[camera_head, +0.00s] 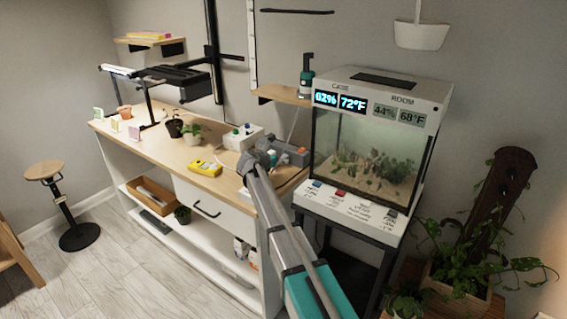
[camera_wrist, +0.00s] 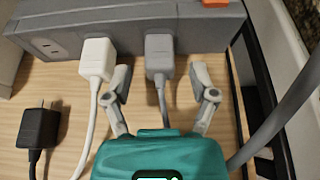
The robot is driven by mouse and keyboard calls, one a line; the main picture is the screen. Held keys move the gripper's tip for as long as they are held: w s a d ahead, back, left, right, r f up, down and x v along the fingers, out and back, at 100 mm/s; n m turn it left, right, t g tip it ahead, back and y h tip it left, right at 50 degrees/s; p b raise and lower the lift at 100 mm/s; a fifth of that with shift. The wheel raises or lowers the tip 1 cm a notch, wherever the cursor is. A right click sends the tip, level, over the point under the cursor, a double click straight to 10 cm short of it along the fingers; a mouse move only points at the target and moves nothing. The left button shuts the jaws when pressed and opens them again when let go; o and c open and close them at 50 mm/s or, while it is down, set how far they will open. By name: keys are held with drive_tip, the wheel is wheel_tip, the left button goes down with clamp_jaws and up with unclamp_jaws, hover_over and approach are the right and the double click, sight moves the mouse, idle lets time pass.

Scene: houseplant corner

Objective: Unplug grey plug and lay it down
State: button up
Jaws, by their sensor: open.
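In the wrist view the grey plug (camera_wrist: 160,54) sits in a dark grey power strip (camera_wrist: 130,22), its grey cord running toward me. My gripper (camera_wrist: 163,88) is open, with one finger on each side of the grey plug and its cord. The left finger is between the grey plug and a white plug (camera_wrist: 97,58), which is also in the strip. In the head view my gripper (camera_head: 262,155) is over the right end of the wooden bench, at the power strip (camera_head: 296,156). The grey plug cannot be made out there.
A black plug (camera_wrist: 40,128) lies loose on the bench at left in the wrist view. An orange switch (camera_wrist: 216,3) is on the strip. In the head view a yellow device (camera_head: 205,169) and small potted plants stand left of my gripper. A terrarium (camera_head: 370,150) stands close on the right.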

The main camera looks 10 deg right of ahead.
sight(283, 157)
drive_tip(key=shift+b+x, duration=0.5)
drive_tip(key=shift+x, duration=1.2)
clamp_jaws()
drive_tip(key=shift+s+a, duration=0.15)
drive_tip(key=shift+a, duration=0.05)
idle(0.4)
drive_tip(key=shift+s+a, duration=0.35)
drive_tip(key=shift+s+a, duration=0.15)
drive_tip(key=shift+s+a, duration=0.25)
drive_tip(key=shift+s+a, duration=0.5)
drive_tip(key=shift+s+a, duration=0.5)
